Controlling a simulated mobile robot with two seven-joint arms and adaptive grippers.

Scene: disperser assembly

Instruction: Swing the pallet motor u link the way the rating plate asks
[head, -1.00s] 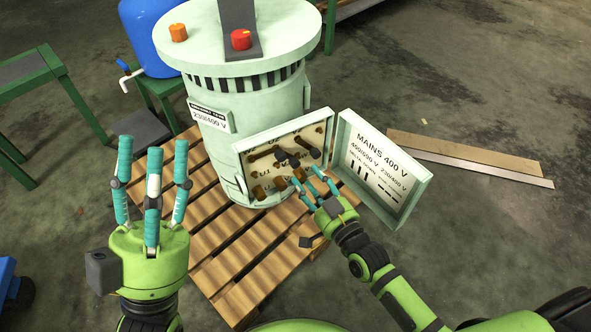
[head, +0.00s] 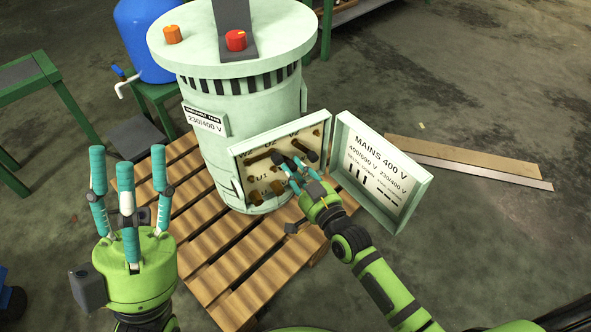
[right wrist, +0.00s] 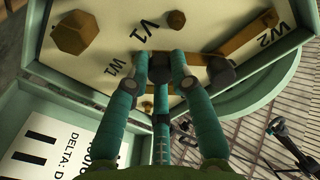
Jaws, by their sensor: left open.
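The pale green motor (head: 240,110) stands on a wooden pallet (head: 200,247). Its rating plate (head: 205,119) reads 230/400 V. The open terminal box (head: 240,165) on its front holds brass posts and links with dark knobs; one brass link (head: 262,154) lies at the upper left. Which one is the u link is unclear. My right gripper (head: 290,170) is inside the box. In the right wrist view its fingertips (right wrist: 160,68) surround a dark knob (right wrist: 160,73) near the W1 and V1 marks; its grip is unclear. My left gripper (head: 128,165) is open and empty, left of the motor.
The box lid (head: 376,172), marked MAINS 400 V with link diagrams, stands open right of the box, close to my right arm. A blue drum (head: 147,40) is behind left. Planks (head: 470,160) lie on the floor at right.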

